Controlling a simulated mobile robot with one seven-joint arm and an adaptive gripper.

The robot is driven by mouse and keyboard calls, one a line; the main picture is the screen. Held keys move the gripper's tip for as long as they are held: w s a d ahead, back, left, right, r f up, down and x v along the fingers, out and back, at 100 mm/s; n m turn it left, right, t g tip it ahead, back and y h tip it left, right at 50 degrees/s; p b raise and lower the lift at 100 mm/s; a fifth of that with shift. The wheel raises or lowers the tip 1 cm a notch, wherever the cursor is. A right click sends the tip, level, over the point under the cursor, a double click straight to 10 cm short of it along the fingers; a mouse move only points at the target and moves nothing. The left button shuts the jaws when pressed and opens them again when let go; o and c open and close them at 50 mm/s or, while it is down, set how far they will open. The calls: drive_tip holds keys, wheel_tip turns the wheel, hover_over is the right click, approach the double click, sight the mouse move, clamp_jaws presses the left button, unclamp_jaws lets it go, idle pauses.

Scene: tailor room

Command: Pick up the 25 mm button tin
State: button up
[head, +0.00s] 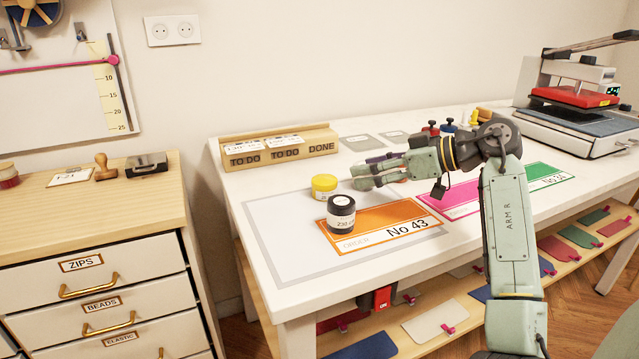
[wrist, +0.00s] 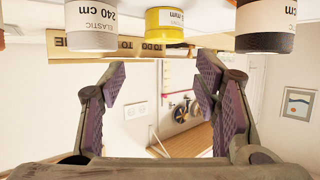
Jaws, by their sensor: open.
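A dark jar (head: 341,214) stands close in front of the tin, on the orange No 43 card (head: 385,229). A white elastic jar (wrist: 92,25) shows in the wrist view. A wooden TO DO/DONE rack (head: 278,146) stands behind. The mat's left part is clear.

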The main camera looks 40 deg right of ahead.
sight(326, 180)
drive_tip(key=x, duration=0.4)
drive_tip(key=shift+a+r, duration=0.1)
drive_tip(key=shift+a, duration=0.05)
drive_tip(key=x, duration=0.2)
drive_tip(key=p+x, duration=0.1)
drive_tip(key=x, duration=0.2)
drive_tip(key=shift+w+a+f+p, duration=0.15)
drive_tip(key=shift+a+f+p, duration=0.1)
drive_tip(key=shift+f+p, duration=0.15)
drive_tip(key=c, duration=1)
